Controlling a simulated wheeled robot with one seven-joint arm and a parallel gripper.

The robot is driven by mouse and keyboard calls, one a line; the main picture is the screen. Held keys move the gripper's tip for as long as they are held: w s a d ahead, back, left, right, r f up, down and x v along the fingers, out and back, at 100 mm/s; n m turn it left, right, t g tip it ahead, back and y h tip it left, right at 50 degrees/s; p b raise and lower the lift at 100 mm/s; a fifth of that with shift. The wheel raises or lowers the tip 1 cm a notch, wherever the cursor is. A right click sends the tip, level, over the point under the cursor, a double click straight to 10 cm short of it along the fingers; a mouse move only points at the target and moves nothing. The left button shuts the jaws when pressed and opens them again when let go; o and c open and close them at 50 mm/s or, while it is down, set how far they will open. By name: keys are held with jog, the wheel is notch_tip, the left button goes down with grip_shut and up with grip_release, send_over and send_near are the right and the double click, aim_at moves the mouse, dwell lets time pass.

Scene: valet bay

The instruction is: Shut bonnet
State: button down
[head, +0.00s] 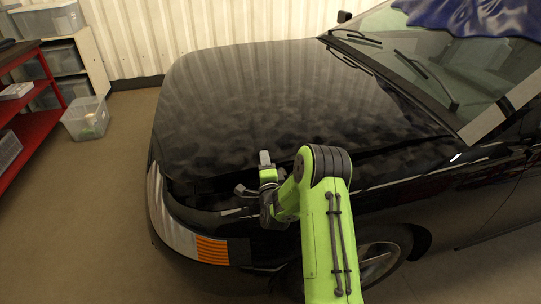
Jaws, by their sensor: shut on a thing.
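The black bonnet (270,95) of the car fills the middle of the head view. It lies low over the front of the car, and a dark gap shows between its near side edge and the wing (400,172), so it looks slightly raised. My gripper (257,174) is at the bonnet's near front edge, above the headlamp (175,222) with its orange indicator. It is shut on the bonnet's edge; my wrist and arm hide part of the contact.
The windscreen (440,65) and wipers lie behind the bonnet, with a blue cloth (480,14) on the roof. A red shelf (30,135), storage boxes and a clear bin (86,118) stand at the left. Floor (105,210) left of the car is clear.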

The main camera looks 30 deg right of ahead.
jog(key=shift+f, duration=0.45)
jog(key=shift+d, duration=0.1)
jog(key=c, duration=0.9)
grip_release()
